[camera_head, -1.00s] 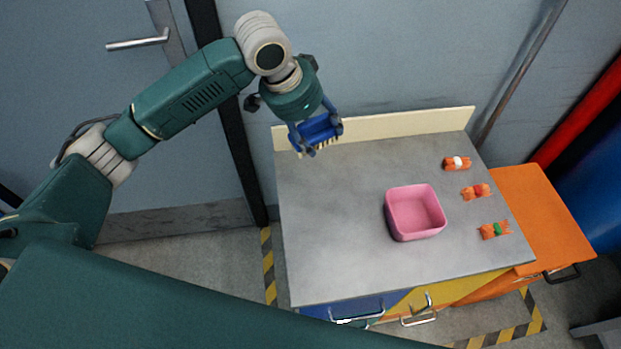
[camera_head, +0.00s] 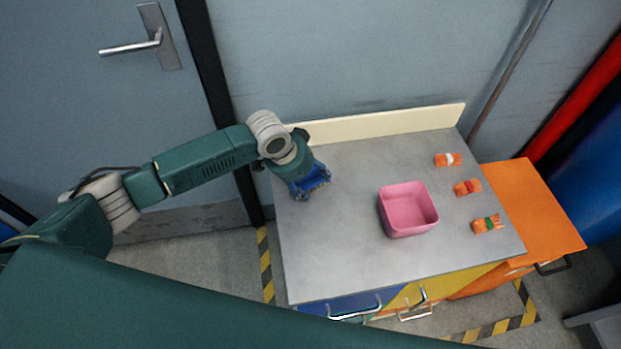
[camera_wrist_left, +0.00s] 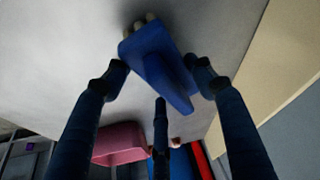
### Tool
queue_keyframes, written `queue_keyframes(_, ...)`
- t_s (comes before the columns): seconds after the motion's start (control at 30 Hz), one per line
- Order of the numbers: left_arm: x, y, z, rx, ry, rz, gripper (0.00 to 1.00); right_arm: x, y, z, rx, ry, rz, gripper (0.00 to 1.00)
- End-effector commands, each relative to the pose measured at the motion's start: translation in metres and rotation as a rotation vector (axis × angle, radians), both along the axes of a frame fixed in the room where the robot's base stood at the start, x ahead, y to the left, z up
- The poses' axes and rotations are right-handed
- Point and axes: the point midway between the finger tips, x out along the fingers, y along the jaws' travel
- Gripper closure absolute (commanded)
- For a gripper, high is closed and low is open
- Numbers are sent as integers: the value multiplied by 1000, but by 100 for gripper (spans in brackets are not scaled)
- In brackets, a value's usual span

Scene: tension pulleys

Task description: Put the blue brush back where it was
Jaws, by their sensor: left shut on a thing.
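The blue brush (camera_head: 317,179) is in my left gripper (camera_head: 308,187), over the left part of the grey worktop (camera_head: 330,250) in the head view. In the left wrist view the brush (camera_wrist_left: 158,68) lies between the fingers of my left gripper (camera_wrist_left: 155,82), with pale bristles at its far end. The gripper is shut on it. The brush is close to the worktop; I cannot tell whether it touches. My right gripper is not in view.
A pink open bin (camera_head: 408,222) stands right of the brush. Three orange wrapped pieces (camera_head: 447,160) (camera_head: 467,187) (camera_head: 487,225) lie along the right side. A cream backboard (camera_head: 385,125) edges the back. The worktop's front left is clear.

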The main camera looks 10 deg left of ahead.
Motion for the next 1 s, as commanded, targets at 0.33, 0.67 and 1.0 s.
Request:
queue_keyframes(0.33,1,0,-3,-1,-3,0,66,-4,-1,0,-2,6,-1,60)
queue_keyframes(0.67,0,0,-5,0,-1,0,26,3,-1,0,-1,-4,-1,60)
queue_keyframes(1.0,-3,5,16,0,-5,-1,26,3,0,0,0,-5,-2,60)
